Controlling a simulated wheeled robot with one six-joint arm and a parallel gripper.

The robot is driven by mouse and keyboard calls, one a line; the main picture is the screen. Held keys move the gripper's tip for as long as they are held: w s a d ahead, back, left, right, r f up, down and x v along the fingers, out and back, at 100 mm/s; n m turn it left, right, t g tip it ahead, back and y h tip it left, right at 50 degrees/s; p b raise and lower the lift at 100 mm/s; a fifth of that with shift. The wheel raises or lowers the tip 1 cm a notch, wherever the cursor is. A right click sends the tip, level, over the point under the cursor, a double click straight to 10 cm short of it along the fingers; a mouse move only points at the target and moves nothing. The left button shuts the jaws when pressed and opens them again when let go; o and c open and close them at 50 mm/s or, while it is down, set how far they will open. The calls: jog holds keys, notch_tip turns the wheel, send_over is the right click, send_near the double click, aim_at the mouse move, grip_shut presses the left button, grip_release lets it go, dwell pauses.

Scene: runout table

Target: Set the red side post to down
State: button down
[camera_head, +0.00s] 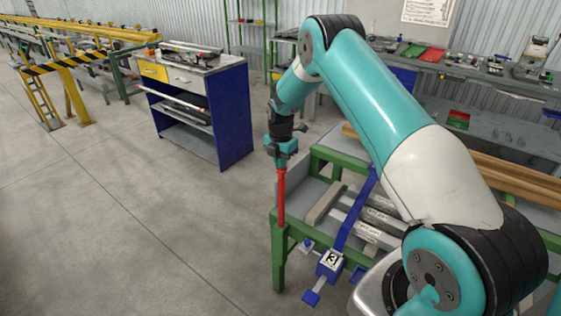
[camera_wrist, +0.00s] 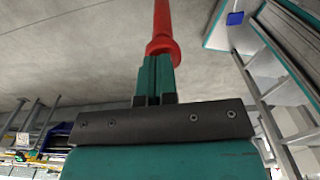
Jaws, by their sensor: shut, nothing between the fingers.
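The red side post (camera_head: 282,200) stands upright at the near left corner of the green-framed runout table (camera_head: 279,255). My gripper (camera_head: 281,165) points down directly over the post's top end. In the wrist view the post (camera_wrist: 162,18) runs away from the fingertips, with a wider red collar at its near end. My gripper (camera_wrist: 158,62) is shut there, its two fingers side by side with nothing between them. The fingertips overlap the collar in the picture; I cannot tell whether they touch it.
Grey bars (camera_head: 365,231) lie on the table beside a slanted blue bar (camera_head: 352,215) and a blue block marked 3 (camera_head: 330,264). Wooden beams (camera_head: 520,175) lie at the right. A blue cabinet (camera_head: 232,115) stands behind. The floor to the left is clear.

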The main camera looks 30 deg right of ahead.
aim_at(281, 207)
jog(key=shift+f, duration=0.1)
notch_tip(281, 207, down, 20)
jog(key=b, duration=1.4)
jog(key=shift+b, duration=0.35)
jog(key=shift+f, duration=0.1)
jog(key=shift+s+f, duration=0.15)
